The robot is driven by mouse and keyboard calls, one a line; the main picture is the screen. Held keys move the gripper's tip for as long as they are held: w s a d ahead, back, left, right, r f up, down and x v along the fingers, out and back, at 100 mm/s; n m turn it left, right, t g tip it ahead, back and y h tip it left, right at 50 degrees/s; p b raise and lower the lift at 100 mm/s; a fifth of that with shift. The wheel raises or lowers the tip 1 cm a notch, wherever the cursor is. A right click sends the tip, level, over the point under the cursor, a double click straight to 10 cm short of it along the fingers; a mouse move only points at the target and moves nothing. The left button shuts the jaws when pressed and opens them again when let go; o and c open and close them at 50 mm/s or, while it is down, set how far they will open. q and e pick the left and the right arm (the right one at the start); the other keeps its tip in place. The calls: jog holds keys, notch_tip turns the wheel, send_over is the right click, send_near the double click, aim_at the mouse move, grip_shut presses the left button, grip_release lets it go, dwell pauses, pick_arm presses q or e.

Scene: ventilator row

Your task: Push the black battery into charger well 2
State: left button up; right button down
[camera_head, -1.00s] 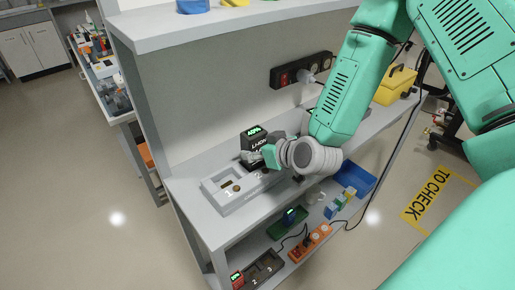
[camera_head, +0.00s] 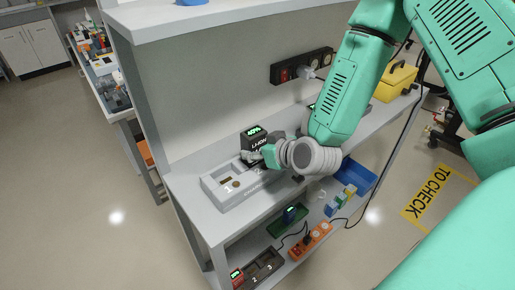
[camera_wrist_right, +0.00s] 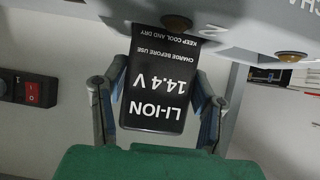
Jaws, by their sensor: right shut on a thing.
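The black battery (camera_head: 258,143) stands upright at the far end of the grey charger (camera_head: 236,199), with a green lit display on its top. A well marked 1 (camera_head: 229,188) shows empty at the charger's near-left end. My right gripper (camera_head: 262,156) is shut on the battery. In the right wrist view the battery (camera_wrist_right: 157,85) appears upside down between the two fingers (camera_wrist_right: 160,108), its far end meeting the charger (camera_wrist_right: 235,25). The battery's lower end and well 2 are hidden, so its depth cannot be told. My left gripper is not in view.
The charger sits on a grey bench (camera_head: 209,222) against a wall with a black power strip (camera_head: 301,67). A yellow box (camera_head: 395,83) stands farther right. The shelf below holds an orange power strip (camera_head: 310,242), a blue bin (camera_head: 358,176) and another charger (camera_head: 262,268).

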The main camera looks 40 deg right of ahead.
dwell(0.4)
jog(key=c, duration=0.5)
grip_release()
jog(key=shift+c, duration=0.2)
jog(key=shift+r, duration=0.35)
notch_tip(320, 180, up, 9)
jog(key=shift+r, duration=0.1)
